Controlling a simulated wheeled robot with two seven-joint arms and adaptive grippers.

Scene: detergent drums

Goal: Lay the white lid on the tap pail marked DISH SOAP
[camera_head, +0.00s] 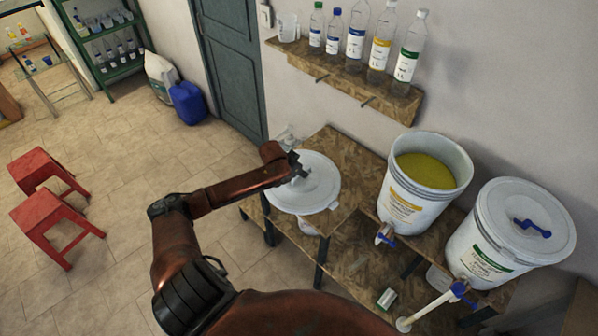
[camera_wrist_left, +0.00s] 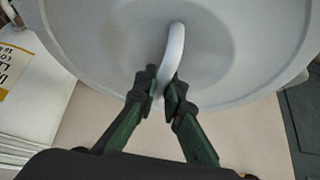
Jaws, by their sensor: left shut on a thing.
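My left gripper (camera_head: 298,169) is shut on the upright handle of the white lid (camera_head: 318,192). In the left wrist view the fingers (camera_wrist_left: 164,92) pinch the curved white handle (camera_wrist_left: 175,45), with the lid's disc (camera_wrist_left: 245,45) beyond. The lid is left of an open white pail (camera_head: 405,205) with a yellow-banded label, a blue tap and yellow liquid (camera_head: 425,171) inside. Part of that pail (camera_wrist_left: 35,95) shows in the left wrist view. Its label is too small to read surely. The lid hides what is directly under it. My right gripper is not in view.
A second tap pail (camera_head: 485,238) with a green-banded label stands right, covered by a lid with a blue handle (camera_head: 532,228). A wall shelf (camera_head: 395,98) with several bottles hangs behind. A small can (camera_head: 387,298) is near the front. Red stools (camera_head: 50,225) stand left.

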